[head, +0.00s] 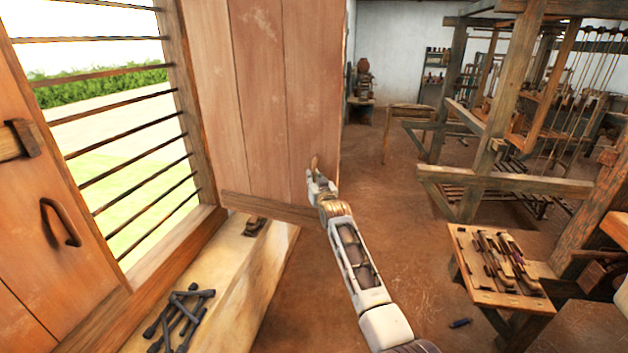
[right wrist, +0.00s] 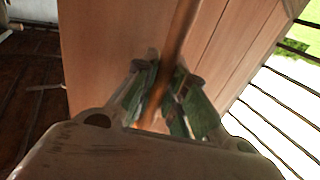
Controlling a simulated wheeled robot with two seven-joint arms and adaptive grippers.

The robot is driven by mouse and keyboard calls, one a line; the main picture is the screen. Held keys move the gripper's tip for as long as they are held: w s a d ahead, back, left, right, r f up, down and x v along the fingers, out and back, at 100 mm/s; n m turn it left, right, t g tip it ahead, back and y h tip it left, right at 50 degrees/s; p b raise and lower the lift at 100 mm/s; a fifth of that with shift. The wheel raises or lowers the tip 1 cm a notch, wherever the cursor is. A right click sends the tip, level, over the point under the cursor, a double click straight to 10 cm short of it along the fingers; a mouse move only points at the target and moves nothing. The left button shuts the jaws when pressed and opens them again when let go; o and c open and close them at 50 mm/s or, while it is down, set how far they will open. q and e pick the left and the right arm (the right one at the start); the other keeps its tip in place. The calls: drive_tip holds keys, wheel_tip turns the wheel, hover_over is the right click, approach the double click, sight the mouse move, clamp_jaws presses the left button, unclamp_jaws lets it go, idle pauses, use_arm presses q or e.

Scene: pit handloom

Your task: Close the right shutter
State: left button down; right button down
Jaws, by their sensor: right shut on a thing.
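The right shutter (head: 268,100) is a wooden plank panel standing swung out into the room from the right side of the barred window (head: 130,130). My right gripper (head: 316,174) is at the shutter's lower part near its free edge. In the right wrist view, my right gripper (right wrist: 163,95) is shut on the shutter's handle (right wrist: 181,38), a brown upright bar between its green-padded fingers. The shutter (right wrist: 110,35) fills the middle behind it. The left shutter (head: 50,190), with a dark curved handle (head: 62,222), covers the window's left part. My left gripper is not in view.
A pale ledge (head: 262,262) below the window bears dark metal tools (head: 180,315). A small wooden table (head: 470,285) with tools stands at the right. A large wooden loom (head: 500,130) stands behind it. Bare floor (head: 390,220) lies between.

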drive_tip(key=c, duration=1.5)
unclamp_jaws()
drive_tip(key=shift+d, duration=0.1)
drive_tip(key=shift+o, duration=0.2)
drive_tip(key=shift+s, duration=0.15)
drive_tip(key=s+d, duration=0.2)
drive_tip(key=s, duration=0.9)
drive_tip(key=shift+s, duration=0.25)
drive_tip(key=shift+d, duration=0.15)
drive_tip(key=shift+c, duration=0.2)
